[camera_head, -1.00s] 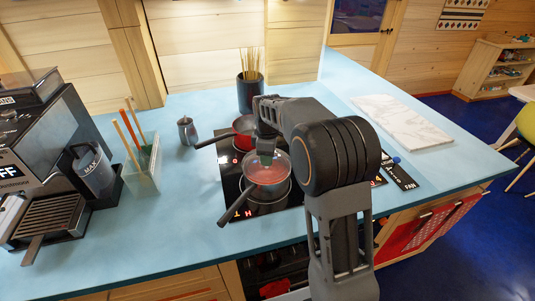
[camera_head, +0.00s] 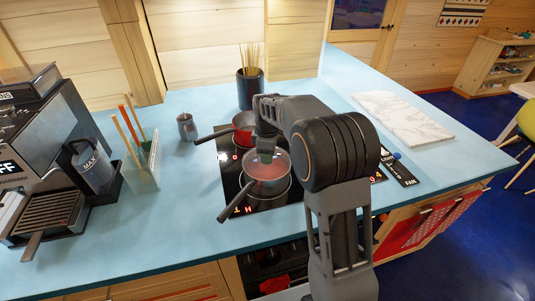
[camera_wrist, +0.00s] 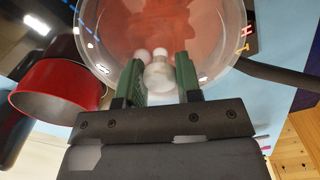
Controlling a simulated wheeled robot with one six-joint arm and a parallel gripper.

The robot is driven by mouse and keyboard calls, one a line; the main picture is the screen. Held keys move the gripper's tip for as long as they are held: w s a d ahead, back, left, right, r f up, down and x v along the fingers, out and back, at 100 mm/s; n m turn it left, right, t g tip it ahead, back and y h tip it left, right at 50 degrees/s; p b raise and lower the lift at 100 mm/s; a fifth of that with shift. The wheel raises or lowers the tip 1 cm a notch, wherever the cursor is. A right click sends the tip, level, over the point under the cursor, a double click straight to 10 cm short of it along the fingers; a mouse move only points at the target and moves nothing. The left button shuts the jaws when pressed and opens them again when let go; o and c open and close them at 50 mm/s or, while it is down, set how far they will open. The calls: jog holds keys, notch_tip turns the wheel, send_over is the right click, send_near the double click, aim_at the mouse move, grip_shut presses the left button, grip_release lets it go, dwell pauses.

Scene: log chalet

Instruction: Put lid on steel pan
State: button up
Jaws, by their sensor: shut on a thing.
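A clear glass lid (camera_head: 267,162) with a reddish tint is over the steel pan (camera_head: 266,188) on the hob. The pan's dark handle points toward the front left. My gripper (camera_head: 266,148) is above the lid and shut on its pale knob. In the wrist view the green fingers of my gripper (camera_wrist: 160,80) stand on either side of the knob, and the lid (camera_wrist: 210,35) fills the upper middle. The lid looks level and roughly lined up with the pan's rim. I cannot tell whether it touches the rim.
A red pan (camera_head: 243,123) with a dark handle is behind on the black hob (camera_head: 230,170). A metal jug (camera_head: 187,127), a utensil holder (camera_head: 143,170) and a coffee machine (camera_head: 50,150) stand to the left. A dark pot of sticks (camera_head: 250,90) is behind. A marble board (camera_head: 405,118) lies right.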

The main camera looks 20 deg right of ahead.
jog(key=o, duration=1.6)
jog(key=shift+r, duration=0.1)
jog(key=shift+r+p, duration=2.9)
jog(key=shift+r, duration=0.55)
